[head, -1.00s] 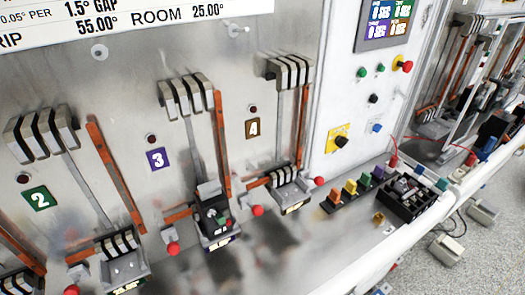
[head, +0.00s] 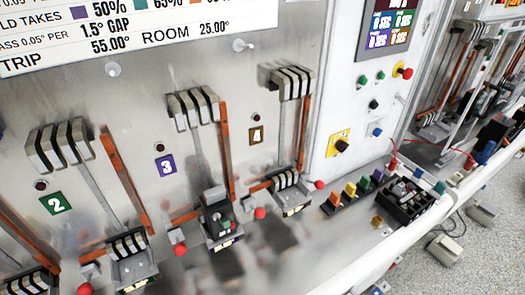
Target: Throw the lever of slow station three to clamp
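Station three is marked by a purple plate with a 3 (head: 165,165) on the steel panel. Below it, a dark breaker (head: 216,214) sits in the station's fixture (head: 222,240). A red lever knob (head: 180,250) stands at the fixture's left and another red knob (head: 260,213) at its right; I cannot tell for sure which one belongs to station three. Neither of my grippers shows in the head view.
Station two (head: 56,203) is at the left and station four (head: 257,135) at the right, each with its own fixture. Coloured blocks (head: 350,190) and a black tray (head: 388,208) stand on the ledge at the right. A control panel (head: 345,100) is above them.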

